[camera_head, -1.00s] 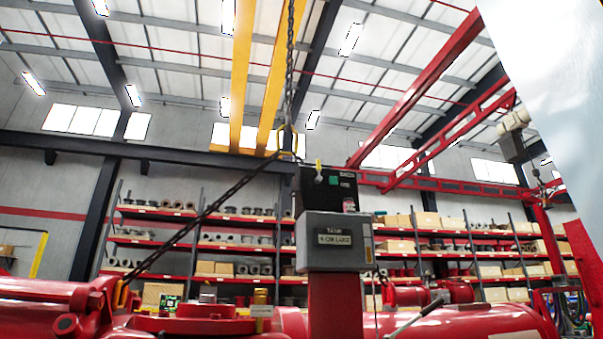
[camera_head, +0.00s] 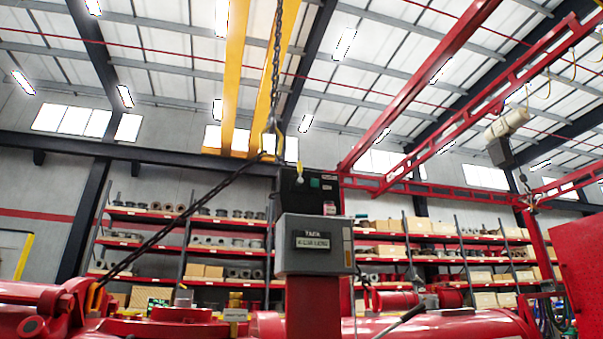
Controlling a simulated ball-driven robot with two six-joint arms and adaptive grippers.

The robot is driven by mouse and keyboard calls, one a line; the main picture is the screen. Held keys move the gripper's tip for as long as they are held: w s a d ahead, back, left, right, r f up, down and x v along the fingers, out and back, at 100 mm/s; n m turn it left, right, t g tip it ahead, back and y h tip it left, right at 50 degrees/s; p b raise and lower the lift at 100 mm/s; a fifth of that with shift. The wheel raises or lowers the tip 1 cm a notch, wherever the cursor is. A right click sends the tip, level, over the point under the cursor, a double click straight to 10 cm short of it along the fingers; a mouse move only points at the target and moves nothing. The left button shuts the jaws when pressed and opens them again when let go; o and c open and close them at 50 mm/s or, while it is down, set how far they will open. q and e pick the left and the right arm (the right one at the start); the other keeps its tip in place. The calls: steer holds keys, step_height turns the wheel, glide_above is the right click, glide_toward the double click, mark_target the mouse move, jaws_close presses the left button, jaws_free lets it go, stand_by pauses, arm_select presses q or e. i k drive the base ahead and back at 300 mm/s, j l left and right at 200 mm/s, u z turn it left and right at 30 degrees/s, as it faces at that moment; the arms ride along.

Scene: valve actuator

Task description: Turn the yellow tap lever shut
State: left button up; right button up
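A small upright yellow piece (camera_head: 299,166) shows by the black box on top of the grey box in the middle; it may be the yellow tap lever, but it is too small to be sure. A short yellowish fitting (camera_head: 236,303) stands low on the red machine (camera_head: 170,328), left of the red post; I cannot tell whether it has a lever. Neither of my grippers is in view.
A grey box with a label plate (camera_head: 314,260) sits on a red post (camera_head: 313,310). A chain (camera_head: 275,70) hangs from above, with a dark sling (camera_head: 180,222) slanting down left. A grey bar (camera_head: 402,320) juts up at lower right. Stocked shelves (camera_head: 185,250) stand behind.

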mark_target(300, 181)
steer(key=i+u, duration=0.35)
steer(key=i+l+u, duration=0.15)
steer(key=i+u, duration=0.15)
steer(key=i, duration=0.2)
